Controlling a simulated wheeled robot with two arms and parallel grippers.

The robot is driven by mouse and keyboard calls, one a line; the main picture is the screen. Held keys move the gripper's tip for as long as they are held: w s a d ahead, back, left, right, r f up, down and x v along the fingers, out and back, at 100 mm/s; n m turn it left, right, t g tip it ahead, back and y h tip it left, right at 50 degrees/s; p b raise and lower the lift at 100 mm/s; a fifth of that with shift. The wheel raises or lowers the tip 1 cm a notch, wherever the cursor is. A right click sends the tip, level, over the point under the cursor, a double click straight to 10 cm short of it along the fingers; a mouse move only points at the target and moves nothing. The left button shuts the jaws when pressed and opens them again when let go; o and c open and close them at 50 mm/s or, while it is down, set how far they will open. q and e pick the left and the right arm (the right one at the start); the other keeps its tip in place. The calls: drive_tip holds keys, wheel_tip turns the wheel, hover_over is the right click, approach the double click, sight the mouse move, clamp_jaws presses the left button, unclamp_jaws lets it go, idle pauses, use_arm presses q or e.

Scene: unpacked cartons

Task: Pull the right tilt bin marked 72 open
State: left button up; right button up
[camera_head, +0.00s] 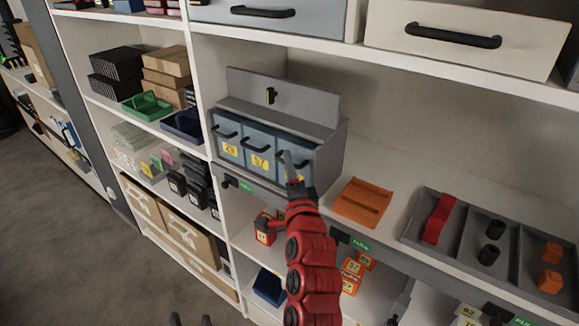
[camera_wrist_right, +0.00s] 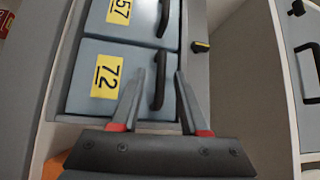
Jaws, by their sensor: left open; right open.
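The blue-grey bin marked 72 (camera_wrist_right: 88,77) is the right one of three tilt bins; its front looks closed in the right wrist view. In the head view the bin (camera_head: 296,178) is partly hidden behind my right gripper (camera_head: 291,167). Its black bar handle (camera_wrist_right: 159,82) lies between the fingers of my right gripper (camera_wrist_right: 170,82), close to the left finger in that view. The fingers are apart; I cannot tell whether one touches the handle. My left gripper (camera_head: 190,320) shows only its dark fingertips, apart, at the bottom edge of the head view.
The bin marked 57 (camera_head: 260,160) is directly left of it, in the same grey housing (camera_head: 328,155). An orange tray (camera_head: 362,202) and a grey divided tray (camera_head: 463,245) lie to the right on the shelf. A white drawer (camera_head: 465,35) hangs above.

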clamp_jaws()
idle(1.4)
